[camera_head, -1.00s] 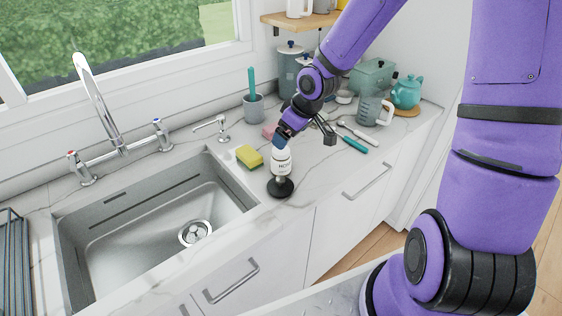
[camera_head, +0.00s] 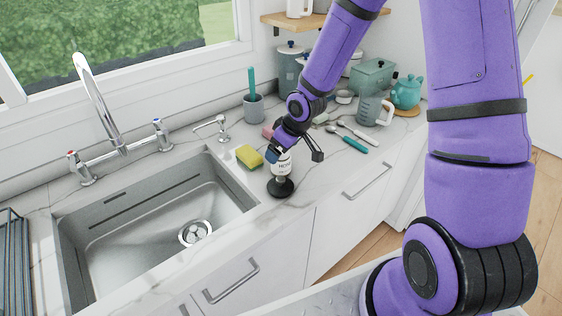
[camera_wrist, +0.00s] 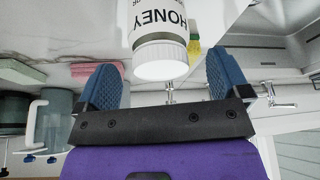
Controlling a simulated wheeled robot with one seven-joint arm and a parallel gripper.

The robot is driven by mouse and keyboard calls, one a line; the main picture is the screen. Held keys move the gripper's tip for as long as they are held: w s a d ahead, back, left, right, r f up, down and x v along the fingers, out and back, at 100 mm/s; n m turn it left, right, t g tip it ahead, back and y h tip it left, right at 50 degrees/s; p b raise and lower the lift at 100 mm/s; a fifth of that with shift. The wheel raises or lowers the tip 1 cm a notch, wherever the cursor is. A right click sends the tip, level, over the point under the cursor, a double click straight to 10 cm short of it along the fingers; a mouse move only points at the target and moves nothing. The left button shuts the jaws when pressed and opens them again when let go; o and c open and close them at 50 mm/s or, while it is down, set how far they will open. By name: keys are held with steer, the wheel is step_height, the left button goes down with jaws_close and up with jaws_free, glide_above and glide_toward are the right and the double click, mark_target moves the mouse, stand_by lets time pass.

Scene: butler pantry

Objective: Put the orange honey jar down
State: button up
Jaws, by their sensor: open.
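The honey jar (camera_head: 284,167) is white with a dark HONEY label and a white lid; I see no orange on it. It appears upright on a round black base (camera_head: 281,188) near the counter's front edge, right of the sink. In the wrist view, the jar's lid end (camera_wrist: 160,50) lies between and just beyond the blue finger pads. The wrist view shows gaps beside the jar (camera_wrist: 165,85). The gripper partly hides the jar's top in the head view.
A yellow-green sponge (camera_head: 249,156) lies left of the jar, by the sink (camera_head: 150,235). Teal-handled utensils (camera_head: 352,143), a measuring jug (camera_head: 374,110) and a teapot (camera_head: 406,91) are to the right. A grey cup (camera_head: 253,108) stands behind. Some counter right of the jar is clear.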

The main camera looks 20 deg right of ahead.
steer(key=shift+x, duration=1.95)
steer(key=shift+r, duration=0.1)
steer(key=c, duration=1.3)
